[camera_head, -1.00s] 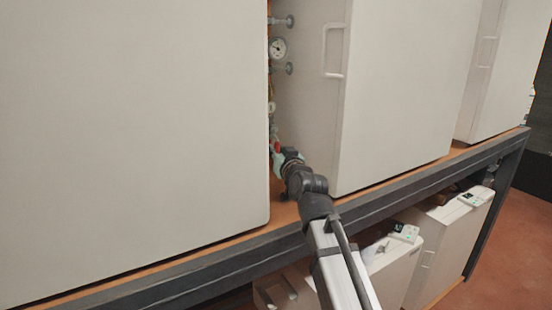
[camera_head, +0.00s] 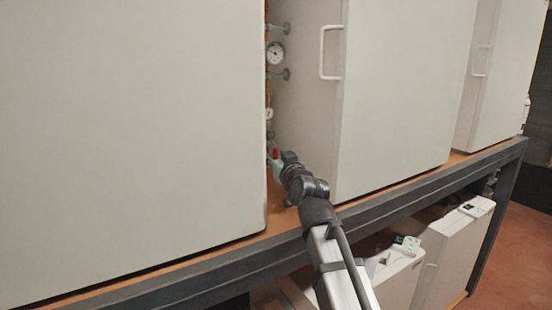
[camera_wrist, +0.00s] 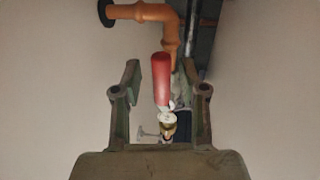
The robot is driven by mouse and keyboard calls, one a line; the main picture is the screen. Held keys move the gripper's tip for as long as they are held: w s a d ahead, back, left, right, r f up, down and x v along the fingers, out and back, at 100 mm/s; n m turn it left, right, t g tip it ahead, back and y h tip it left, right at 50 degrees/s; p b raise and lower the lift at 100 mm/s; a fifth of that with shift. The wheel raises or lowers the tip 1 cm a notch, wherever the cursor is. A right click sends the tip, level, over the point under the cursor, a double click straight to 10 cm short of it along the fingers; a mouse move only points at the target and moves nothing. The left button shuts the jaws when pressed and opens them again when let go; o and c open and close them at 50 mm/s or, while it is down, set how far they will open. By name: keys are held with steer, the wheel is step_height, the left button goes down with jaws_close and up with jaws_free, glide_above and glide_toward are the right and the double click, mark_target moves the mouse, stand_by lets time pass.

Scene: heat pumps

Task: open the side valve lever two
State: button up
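A red valve lever (camera_wrist: 161,80) shows in the wrist view, pointing up the picture from a brass and white fitting (camera_wrist: 168,122). My gripper (camera_wrist: 160,85) is open, with one finger on each side of the lever and a visible gap to each. In the head view, a small part of a red lever (camera_head: 275,153) shows in the gap between two white cabinets, by my gripper (camera_head: 274,168). The rest of the valve there is hidden by my arm.
A white cabinet (camera_head: 130,120) stands left of the gap and another (camera_head: 395,100) right of it, both close to my arm. A gauge (camera_head: 275,53) is above. An orange pipe (camera_wrist: 160,14) bends beyond the lever. A dark shelf rail (camera_head: 400,190) runs below.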

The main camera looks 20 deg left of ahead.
steer(key=v, duration=1.2)
steer(key=c, duration=0.3)
steer(key=shift+s+a, duration=0.1)
